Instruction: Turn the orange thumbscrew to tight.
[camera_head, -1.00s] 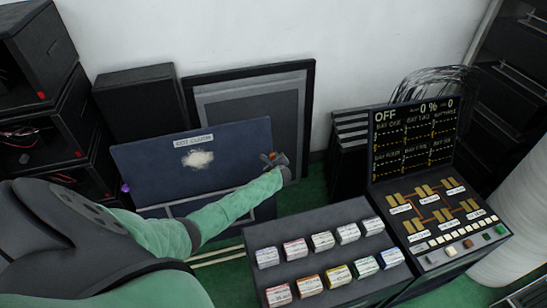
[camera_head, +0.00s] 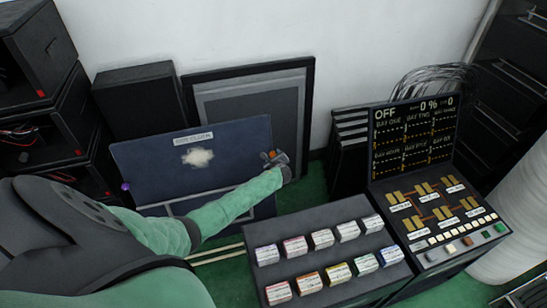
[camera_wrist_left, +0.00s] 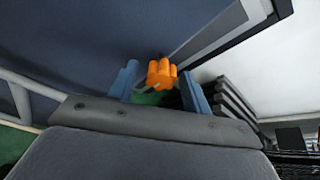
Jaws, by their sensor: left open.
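The orange thumbscrew (camera_head: 267,155) sits at the right edge of the dark blue panel (camera_head: 150,165). In the left wrist view the lobed orange thumbscrew (camera_wrist_left: 161,73) shows between the two blue fingers of my left gripper (camera_wrist_left: 160,85). The fingers stand apart on either side of it, and a gap shows at least on the left. In the head view my left gripper (camera_head: 277,158) is at the panel's right edge, by the thumbscrew. I cannot tell whether a finger touches it. My right gripper is not in view.
A purple knob (camera_head: 126,186) is at the panel's left edge. A pale fluffy patch (camera_head: 198,157) is on the panel under a label. Dark frames (camera_head: 300,85) lean on the wall behind. A bench with several labelled boxes (camera_head: 323,238) and a console (camera_head: 440,215) stand to the right.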

